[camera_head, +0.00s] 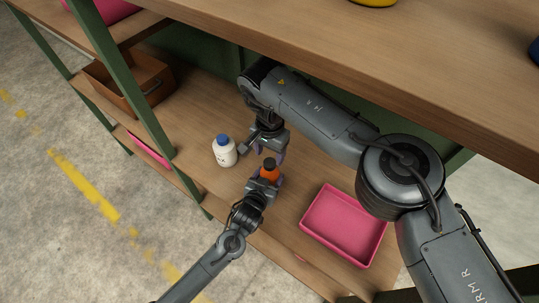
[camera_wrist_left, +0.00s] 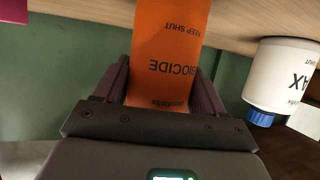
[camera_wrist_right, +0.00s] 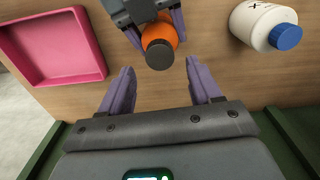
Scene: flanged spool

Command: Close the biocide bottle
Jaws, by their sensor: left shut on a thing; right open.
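The orange biocide bottle (camera_head: 269,174) with a dark cap (camera_head: 269,163) stands on the wooden shelf in the head view. My left gripper (camera_head: 264,182) is shut around its body; the left wrist view shows the BIOCIDE label (camera_wrist_left: 172,68) between the fingers. In the right wrist view the dark cap (camera_wrist_right: 160,54) sits on top of the orange bottle (camera_wrist_right: 158,31); whether it is tight I cannot tell. My right gripper (camera_wrist_right: 163,88) is open and empty, with its fingers apart from the cap.
A white bottle with a blue cap (camera_head: 224,152) stands left of the biocide bottle. A pink tray (camera_head: 343,226) lies to the right. A brown box (camera_head: 130,86) is at the far left. An upper shelf board (camera_head: 400,60) overhangs the back.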

